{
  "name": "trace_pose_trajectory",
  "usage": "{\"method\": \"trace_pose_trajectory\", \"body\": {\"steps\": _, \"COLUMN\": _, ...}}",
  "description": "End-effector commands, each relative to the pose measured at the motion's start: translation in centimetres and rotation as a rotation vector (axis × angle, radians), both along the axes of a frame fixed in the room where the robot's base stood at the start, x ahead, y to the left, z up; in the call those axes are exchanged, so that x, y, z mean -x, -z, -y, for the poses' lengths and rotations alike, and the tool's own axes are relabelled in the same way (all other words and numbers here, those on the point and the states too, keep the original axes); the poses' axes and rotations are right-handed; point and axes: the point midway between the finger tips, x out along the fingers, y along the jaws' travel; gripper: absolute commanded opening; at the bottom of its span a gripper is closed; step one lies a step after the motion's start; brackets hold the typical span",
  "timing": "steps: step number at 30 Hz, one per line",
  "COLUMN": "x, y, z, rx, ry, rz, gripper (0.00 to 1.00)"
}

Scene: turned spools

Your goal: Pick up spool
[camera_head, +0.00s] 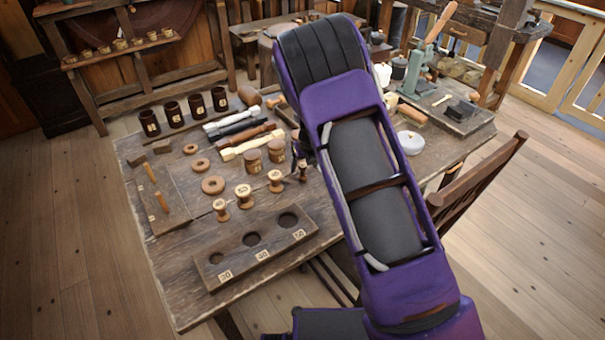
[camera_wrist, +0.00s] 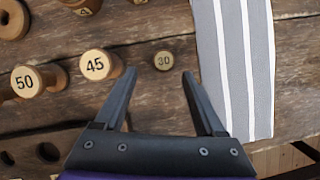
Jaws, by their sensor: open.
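My gripper (camera_wrist: 159,73) is open and empty. The 30 spool shows between its fingertips, at about their level in the picture; the depth between them is unclear. In the head view several pale wooden spools stand in a slanting row on the table, among them one at the left (camera_head: 221,210), one in the middle (camera_head: 244,197) and one at the right (camera_head: 275,181). There my arm mostly hides my gripper.
A dark wooden block with three round holes and number labels (camera_head: 212,262) lies in front of the spools.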

Motion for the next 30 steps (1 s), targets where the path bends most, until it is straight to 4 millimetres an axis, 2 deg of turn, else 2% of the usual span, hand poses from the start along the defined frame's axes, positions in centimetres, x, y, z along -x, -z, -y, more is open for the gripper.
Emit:
{"method": "trace_pose_trajectory", "body": {"steps": 7, "x": -0.8, "y": 1.7, "z": -0.1, "rx": 0.001, "ry": 0.0, "rz": 0.0, "gripper": 0.72}}
{"method": "trace_pose_trajectory", "body": {"steps": 15, "x": -2.5, "y": 5.0, "z": -0.4, "rx": 0.0, "ry": -0.001, "rz": 0.0, "gripper": 0.72}}
{"method": "trace_pose_trajectory", "body": {"steps": 24, "x": -2.7, "y": 5.4, "z": -0.5, "rx": 0.0, "ry": -0.001, "rz": 0.001, "gripper": 0.72}}
{"method": "trace_pose_trajectory", "body": {"steps": 26, "x": -2.7, "y": 5.4, "z": -0.5, "rx": 0.0, "ry": -0.001, "rz": 0.001, "gripper": 0.65}}
{"method": "trace_pose_trajectory", "body": {"steps": 30, "x": -2.7, "y": 5.4, "z": -0.5, "rx": 0.0, "ry": -0.001, "rz": 0.001, "gripper": 0.4}}
